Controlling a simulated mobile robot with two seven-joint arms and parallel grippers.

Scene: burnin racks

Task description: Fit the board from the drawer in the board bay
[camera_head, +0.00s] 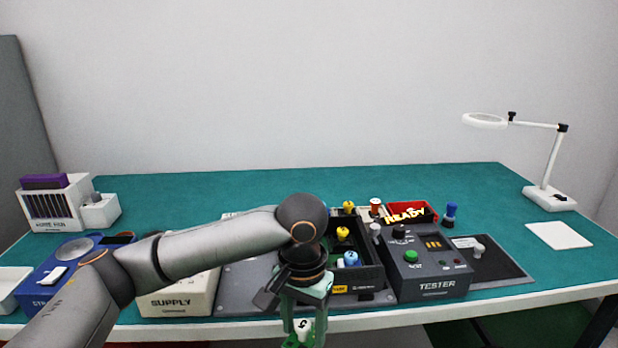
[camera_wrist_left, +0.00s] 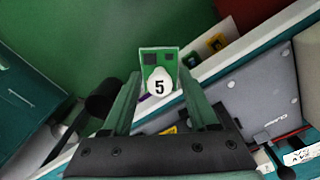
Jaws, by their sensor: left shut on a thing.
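My left gripper (camera_head: 303,336) hangs at the table's front edge, fingers pointing down. In the head view only a small part of the board (camera_head: 298,340) shows at the bottom edge. A dark open box (camera_head: 372,279) with yellow and blue knobs stands right of the gripper, beside the tester (camera_head: 430,270). I cannot tell for sure that it is the board bay.
The supply box (camera_head: 178,298) and a blue unit (camera_head: 75,262) stand left of the gripper, partly behind my arm. A white rack (camera_head: 52,208) is at the far left. A red bin (camera_head: 425,207) and a magnifier lamp (camera_head: 548,165) are at the right. The back of the table is clear.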

